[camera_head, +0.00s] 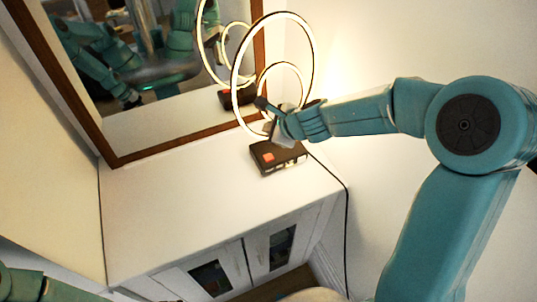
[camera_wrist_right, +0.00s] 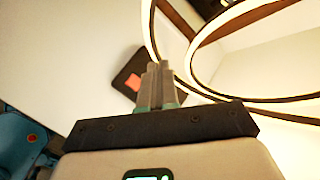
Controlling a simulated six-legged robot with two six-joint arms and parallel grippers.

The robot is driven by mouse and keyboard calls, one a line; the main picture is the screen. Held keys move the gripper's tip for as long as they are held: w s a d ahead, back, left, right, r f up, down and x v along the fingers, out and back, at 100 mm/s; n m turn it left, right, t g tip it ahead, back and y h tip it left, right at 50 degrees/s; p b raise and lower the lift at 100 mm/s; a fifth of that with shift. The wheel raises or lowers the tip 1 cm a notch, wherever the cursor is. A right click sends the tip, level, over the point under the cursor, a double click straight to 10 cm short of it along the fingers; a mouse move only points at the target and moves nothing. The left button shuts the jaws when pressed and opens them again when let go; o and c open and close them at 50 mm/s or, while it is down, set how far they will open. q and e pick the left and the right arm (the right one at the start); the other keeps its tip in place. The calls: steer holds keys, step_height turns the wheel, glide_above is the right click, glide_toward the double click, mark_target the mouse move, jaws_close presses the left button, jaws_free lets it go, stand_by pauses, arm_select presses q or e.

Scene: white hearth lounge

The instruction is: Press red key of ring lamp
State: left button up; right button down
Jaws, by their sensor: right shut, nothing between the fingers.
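The ring lamp (camera_head: 236,75) has lit hoops on a dark base box (camera_head: 278,156) on the white cabinet top. Its red key (camera_head: 268,157) is on the top face of the base. In the right wrist view the red key (camera_wrist_right: 133,82) shows on the dark base (camera_wrist_right: 122,72), just left of the fingertips. My right gripper (camera_head: 263,108) is shut and empty, above the base and close to the hoops. The right wrist view shows its fingers (camera_wrist_right: 158,72) together. I cannot tell the exact gap to the key. My left gripper is not directly in view.
A brown-framed mirror (camera_head: 165,75) stands behind the cabinet top (camera_head: 180,200) and reflects the lamp and my body. A black cable (camera_head: 346,215) runs from the base over the cabinet's right edge. The cabinet top left of the lamp is clear.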

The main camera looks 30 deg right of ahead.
mark_target(270, 159)
step_height(270, 159, down, 9)
steer(key=b, duration=0.8)
steer(key=shift+a+b, duration=0.1)
steer(key=shift+b, duration=0.3)
steer(key=shift+f, duration=0.1)
stand_by(1.3)
steer(key=shift+f+b, duration=0.3)
steer(key=shift+b, duration=0.1)
steer(key=shift+f+b, duration=0.4)
steer(key=shift+b, duration=0.05)
stand_by(0.5)
steer(key=shift+r, duration=0.1)
steer(key=shift+r+p, duration=0.75)
steer(key=shift+p, duration=0.15)
steer(key=shift+r, duration=0.1)
